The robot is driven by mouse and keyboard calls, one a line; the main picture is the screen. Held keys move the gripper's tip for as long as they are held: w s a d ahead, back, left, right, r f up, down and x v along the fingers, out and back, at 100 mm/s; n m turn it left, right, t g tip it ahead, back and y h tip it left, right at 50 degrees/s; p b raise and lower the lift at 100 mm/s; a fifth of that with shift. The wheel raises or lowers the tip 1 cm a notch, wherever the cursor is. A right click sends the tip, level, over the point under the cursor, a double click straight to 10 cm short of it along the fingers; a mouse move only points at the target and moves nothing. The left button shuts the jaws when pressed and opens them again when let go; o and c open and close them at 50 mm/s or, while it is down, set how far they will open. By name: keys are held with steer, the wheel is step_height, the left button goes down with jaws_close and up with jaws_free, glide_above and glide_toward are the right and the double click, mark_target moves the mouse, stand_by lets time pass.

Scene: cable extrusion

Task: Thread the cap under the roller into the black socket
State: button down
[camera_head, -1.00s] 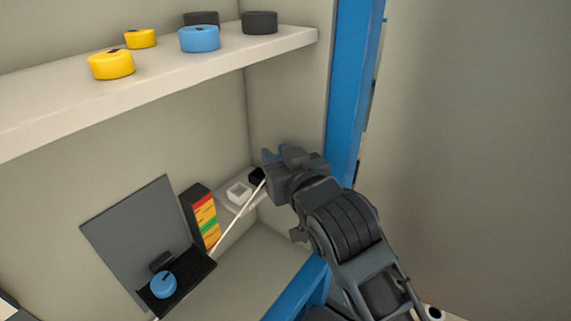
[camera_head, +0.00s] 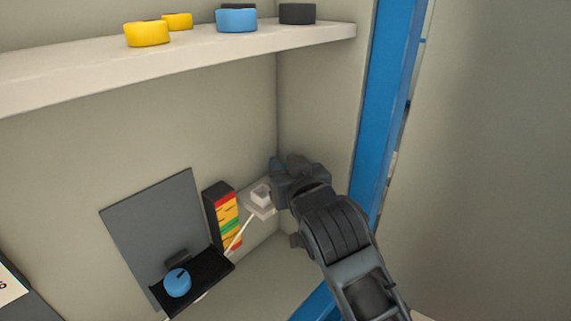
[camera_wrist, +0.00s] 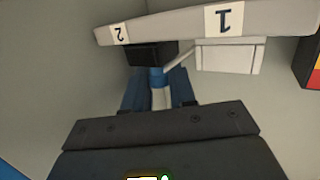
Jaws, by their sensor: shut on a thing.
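My gripper (camera_head: 277,166) is at the back right corner, beside the small ledge (camera_head: 256,210). In the wrist view its blue fingers (camera_wrist: 159,93) are shut on a small blue and white piece, probably the cap (camera_wrist: 157,76), at the end of a white cable (camera_wrist: 179,58). The black socket (camera_wrist: 151,55) is just past the fingertips, by label 2; whether the cap touches it or enters it I cannot tell. My gripper hides it in the head view. The cable (camera_head: 239,234) runs down left toward a black tray (camera_head: 217,274). I cannot identify the roller with certainty.
A white socket (camera_head: 261,194) stands beside the black one, by label 1. A black bin with coloured stripes (camera_head: 226,222) is left of the ledge. A blue round piece (camera_head: 177,283) sits on the tray. An upper shelf (camera_head: 180,67) holds several round caps. A blue post (camera_head: 384,110) is at right.

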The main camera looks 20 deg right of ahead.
steer(key=shift+f, duration=0.3)
stand_by(0.5)
steer(key=c, duration=0.8)
jaws_free()
steer(key=shift+c, duration=0.2)
steer(key=shift+d, duration=0.1)
steer(key=shift+d, duration=0.15)
steer(key=b+v, duration=0.1)
steer(key=v, duration=0.7)
steer(key=shift+a, duration=0.35)
steer(key=shift+o, duration=0.2)
